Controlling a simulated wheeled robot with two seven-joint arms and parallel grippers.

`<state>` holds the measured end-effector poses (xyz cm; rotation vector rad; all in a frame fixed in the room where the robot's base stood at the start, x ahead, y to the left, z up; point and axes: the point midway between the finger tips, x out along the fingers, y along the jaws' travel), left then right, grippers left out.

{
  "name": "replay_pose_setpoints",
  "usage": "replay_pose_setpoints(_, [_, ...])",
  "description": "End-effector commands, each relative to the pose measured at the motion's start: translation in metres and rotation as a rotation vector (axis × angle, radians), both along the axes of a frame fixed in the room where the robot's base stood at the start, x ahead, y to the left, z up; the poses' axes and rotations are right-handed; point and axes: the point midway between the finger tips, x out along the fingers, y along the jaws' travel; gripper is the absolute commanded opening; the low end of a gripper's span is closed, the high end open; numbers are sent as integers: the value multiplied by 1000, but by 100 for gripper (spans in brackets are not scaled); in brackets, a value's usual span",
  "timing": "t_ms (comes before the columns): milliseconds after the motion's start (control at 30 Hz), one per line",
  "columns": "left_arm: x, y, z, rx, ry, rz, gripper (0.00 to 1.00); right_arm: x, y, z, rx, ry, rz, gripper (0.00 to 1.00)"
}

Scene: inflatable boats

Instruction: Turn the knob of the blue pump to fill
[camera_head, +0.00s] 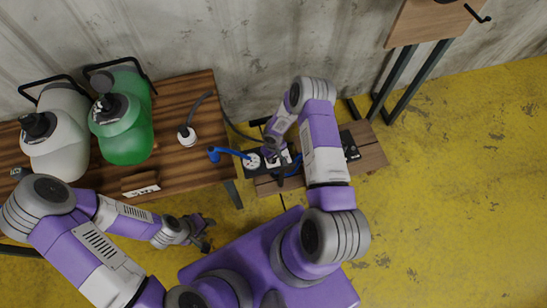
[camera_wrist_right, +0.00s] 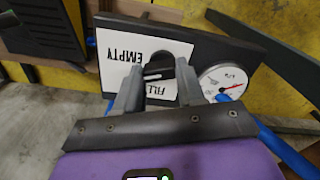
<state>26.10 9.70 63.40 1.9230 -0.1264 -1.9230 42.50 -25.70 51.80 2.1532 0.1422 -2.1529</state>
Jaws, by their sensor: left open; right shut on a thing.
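The pump's dark panel (camera_wrist_right: 205,42) fills the top of the right wrist view. It has a white label (camera_wrist_right: 118,55) reading EMPTY and FILL, and a round gauge (camera_wrist_right: 222,85) with a red needle. The black knob (camera_wrist_right: 159,67) sits on the label between the fingers of my right gripper (camera_wrist_right: 158,88), which is shut on it. Which word the knob points to is unclear. In the head view the pump's gauge (camera_head: 254,161) shows beside my right gripper (camera_head: 276,151), and the arm covers part of the pump. My left gripper (camera_head: 205,232) is open and empty, near the wooden table's front edge.
The wooden table (camera_head: 190,90) at left bears a white jug (camera_head: 58,140), a green jug (camera_head: 125,135) and a small sign (camera_head: 140,184). A blue hose (camera_head: 232,151) runs left from the pump. The pump stands on a low wooden stand (camera_head: 370,158). Yellow floor at right is clear.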

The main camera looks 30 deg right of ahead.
Motion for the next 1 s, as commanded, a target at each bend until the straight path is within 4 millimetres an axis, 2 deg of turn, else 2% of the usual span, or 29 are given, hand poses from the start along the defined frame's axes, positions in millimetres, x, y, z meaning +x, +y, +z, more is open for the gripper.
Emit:
replay_pose_setpoints(400, [0, 0, -21, 0, 0, 0, 43, 1, 0, -1, 0, -1, 395, 8])
replay_pose_setpoints(1000, [0, 0, -36, 0, 0, 0, 43, 2, 1, 0, 0, 1, 946, 8])
